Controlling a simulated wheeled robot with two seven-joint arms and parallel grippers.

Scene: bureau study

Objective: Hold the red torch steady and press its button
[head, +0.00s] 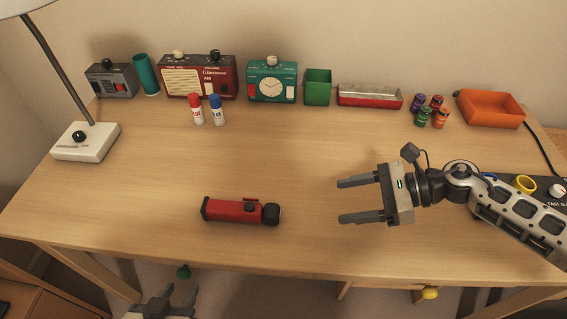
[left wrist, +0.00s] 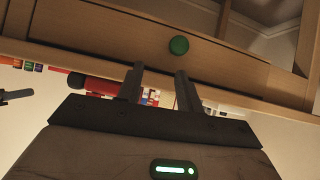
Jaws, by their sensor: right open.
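The red torch (head: 234,210) lies on its side on the desk near the front edge. Its black head is at the right and a small raised part shows on its top. My right gripper (head: 343,201) is open and empty over the desk, to the right of the torch, fingers pointing left at it without touching. My left gripper (head: 177,292) is open and empty in front of and below the desk's front edge. In the left wrist view its fingers (left wrist: 160,70) stand apart, and part of the torch (left wrist: 90,84) shows beyond the left finger.
A desk lamp base (head: 86,141) stands at the left. A green drawer knob (head: 184,271) sits under the front edge. The desk's middle is clear.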

